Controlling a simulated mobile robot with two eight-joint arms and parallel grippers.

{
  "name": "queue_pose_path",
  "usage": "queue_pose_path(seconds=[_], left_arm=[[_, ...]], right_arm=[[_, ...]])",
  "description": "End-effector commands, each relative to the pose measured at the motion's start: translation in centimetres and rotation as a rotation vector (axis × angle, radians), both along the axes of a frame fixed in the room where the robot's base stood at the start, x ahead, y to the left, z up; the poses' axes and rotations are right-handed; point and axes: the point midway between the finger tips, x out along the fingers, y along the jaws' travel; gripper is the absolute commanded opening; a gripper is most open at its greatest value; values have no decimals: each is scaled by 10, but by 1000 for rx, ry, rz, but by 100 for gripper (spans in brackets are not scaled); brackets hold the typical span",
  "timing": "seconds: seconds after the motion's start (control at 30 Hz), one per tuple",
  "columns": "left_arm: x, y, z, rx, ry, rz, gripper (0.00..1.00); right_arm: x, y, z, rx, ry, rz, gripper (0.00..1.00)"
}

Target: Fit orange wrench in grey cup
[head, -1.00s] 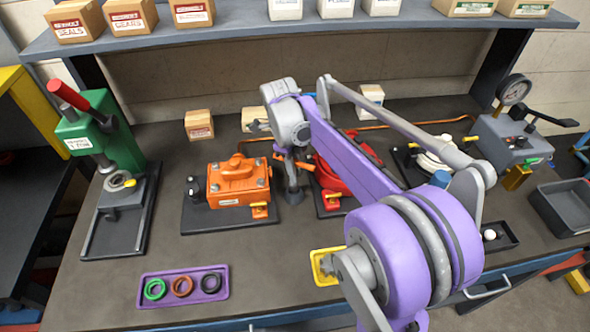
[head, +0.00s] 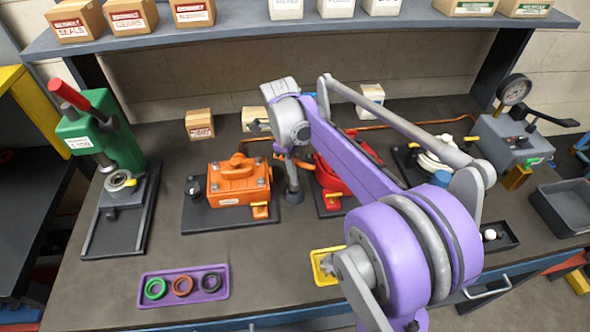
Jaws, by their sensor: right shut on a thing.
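My right gripper (head: 283,152) reaches in from the right over the middle of the bench, fingers pointing down. It is shut on the orange wrench (head: 304,164), of which only a small orange part shows beside the fingers. The rest is hidden by my wrist and fingers. The grey cup (head: 292,188) stands on the bench just below the gripper, between the orange motor and the red motor. Its mouth is partly covered, so I cannot tell whether the wrench is inside it. My left gripper is not in view.
The orange motor (head: 237,183) stands close left of the cup, the red motor (head: 328,178) close right. A green press (head: 105,145) stands at the left. A purple tray (head: 212,296) with rings lies in front. The bench between tray and orange motor is clear.

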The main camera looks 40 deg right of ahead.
Motion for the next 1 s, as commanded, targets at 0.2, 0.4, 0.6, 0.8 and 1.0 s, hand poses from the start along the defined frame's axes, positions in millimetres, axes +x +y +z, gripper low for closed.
queue_pose_path(seconds=[0.2, 0.4, 0.6, 0.8, 1.0], left_arm=[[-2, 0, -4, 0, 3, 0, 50], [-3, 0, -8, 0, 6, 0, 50], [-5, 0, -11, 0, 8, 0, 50], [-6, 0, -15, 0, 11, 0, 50], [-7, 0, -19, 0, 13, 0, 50]], right_arm=[[0, 0, -6, 0, 1, 0, 0], [0, 0, -11, 0, 1, 0, 0], [0, 0, -16, 0, 1, 0, 0], [0, 0, -21, 0, 0, 0, 0], [0, 0, -26, 0, 0, 0, 0]])
